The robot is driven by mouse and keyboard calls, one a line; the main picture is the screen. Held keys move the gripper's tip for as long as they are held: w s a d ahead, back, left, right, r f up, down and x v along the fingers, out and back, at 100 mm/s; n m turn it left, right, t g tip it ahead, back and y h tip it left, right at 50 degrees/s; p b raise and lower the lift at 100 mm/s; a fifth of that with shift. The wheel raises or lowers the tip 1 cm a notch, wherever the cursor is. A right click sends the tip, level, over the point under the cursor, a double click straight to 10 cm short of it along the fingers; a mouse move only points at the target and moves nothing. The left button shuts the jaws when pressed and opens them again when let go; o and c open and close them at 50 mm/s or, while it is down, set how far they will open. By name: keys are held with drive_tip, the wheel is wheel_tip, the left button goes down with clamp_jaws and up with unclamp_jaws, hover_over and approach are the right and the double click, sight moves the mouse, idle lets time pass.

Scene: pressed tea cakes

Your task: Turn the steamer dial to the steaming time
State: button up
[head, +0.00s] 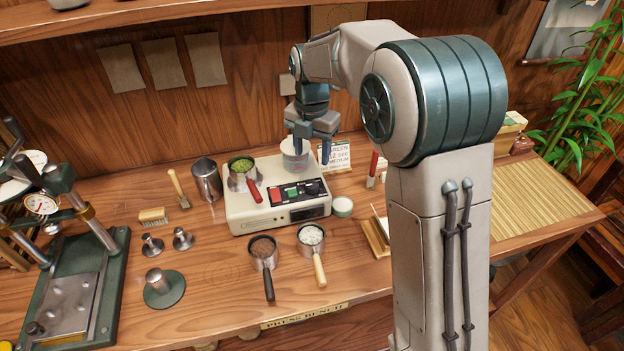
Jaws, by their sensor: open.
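The steamer (254,222) is a cream box in the middle of the bench. Its sloped top has a dark control panel (299,192) with red and green parts. I cannot make out a dial on it at this size. A pale round cup-like part (294,157) stands at its back, partly covered by my gripper. A small card (338,157) behind reads "GREEN", what looks like "12 SEC", and "MEDIUM"; my gripper partly overlaps it. My gripper (312,156) points down above the steamer's back right, open, with nothing seen between its fingers.
A red-handled cup of green leaf (242,168) sits at the steamer's back left. Cups of brown leaf (263,249) and white pieces (311,236) lie in front. A small pale-green bowl (343,206) is close on the right. A press (75,290) stands far left.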

sight(312, 184)
wheel_tip(312, 184, down, 10)
drive_tip(key=shift+f+p, duration=0.1)
drive_tip(key=shift+p, duration=0.45)
drive_tip(key=c, duration=1)
